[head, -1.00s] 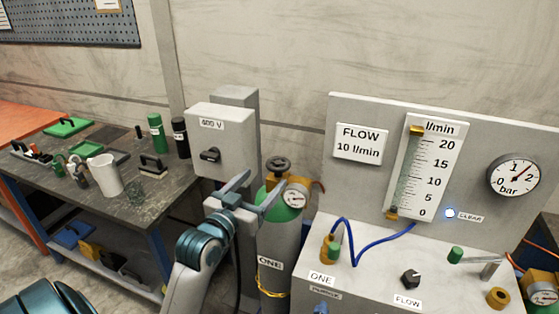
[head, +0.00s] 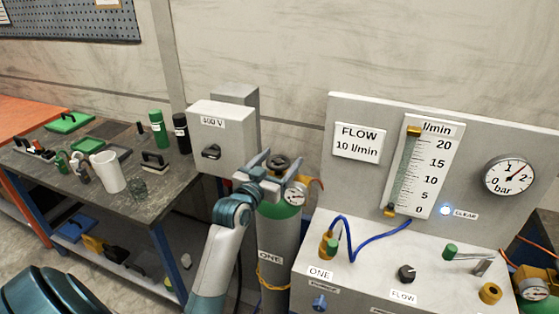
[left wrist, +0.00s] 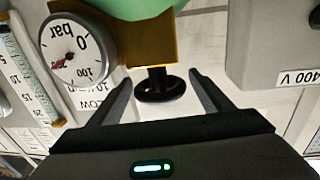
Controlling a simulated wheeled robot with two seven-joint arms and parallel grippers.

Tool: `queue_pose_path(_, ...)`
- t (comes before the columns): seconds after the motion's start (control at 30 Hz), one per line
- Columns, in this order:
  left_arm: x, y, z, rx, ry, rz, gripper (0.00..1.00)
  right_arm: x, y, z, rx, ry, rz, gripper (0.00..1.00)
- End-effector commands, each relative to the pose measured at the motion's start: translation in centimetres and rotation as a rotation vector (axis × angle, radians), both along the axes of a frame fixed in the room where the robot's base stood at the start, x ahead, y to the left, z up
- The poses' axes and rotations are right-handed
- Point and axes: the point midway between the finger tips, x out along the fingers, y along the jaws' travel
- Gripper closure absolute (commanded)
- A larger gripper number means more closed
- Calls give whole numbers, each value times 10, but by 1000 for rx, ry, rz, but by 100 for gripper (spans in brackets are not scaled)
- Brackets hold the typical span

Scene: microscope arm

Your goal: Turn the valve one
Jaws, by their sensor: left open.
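The grey gas cylinder labelled ONE (head: 280,238) stands upright left of the flow panel, with a green top. Its dark round valve handwheel (head: 279,162) sits at the top, and it also shows in the left wrist view (left wrist: 160,88). A round gauge (head: 296,196) sits on the valve's brass body. My left gripper (head: 278,160) is at the cylinder's top, open. In the left wrist view its two fingers stand apart, one on each side of the handwheel, with gaps between. My right gripper is not in view.
A grey 400 V box (head: 222,140) stands close behind and left of my left gripper. The flow panel (head: 380,240) with a blue hose (head: 372,236) stands to the right. A workbench (head: 150,200) with several small items is at the left.

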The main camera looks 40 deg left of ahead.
Motion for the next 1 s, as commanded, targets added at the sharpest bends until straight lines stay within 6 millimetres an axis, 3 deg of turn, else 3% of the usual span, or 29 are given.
queue_pose_path(0.07, 0, 0, 0, 0, 0, 0, 27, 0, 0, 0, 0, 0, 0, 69)
queue_pose_path(0.23, 0, 0, 0, 0, 0, 0, 65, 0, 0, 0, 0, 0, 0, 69)
queue_pose_path(0.27, 0, 0, 0, 0, 0, 0, 68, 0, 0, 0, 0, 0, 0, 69)
queue_pose_path(1.0, 0, 0, 0, 3, -1, -132, 68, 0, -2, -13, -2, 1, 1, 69)
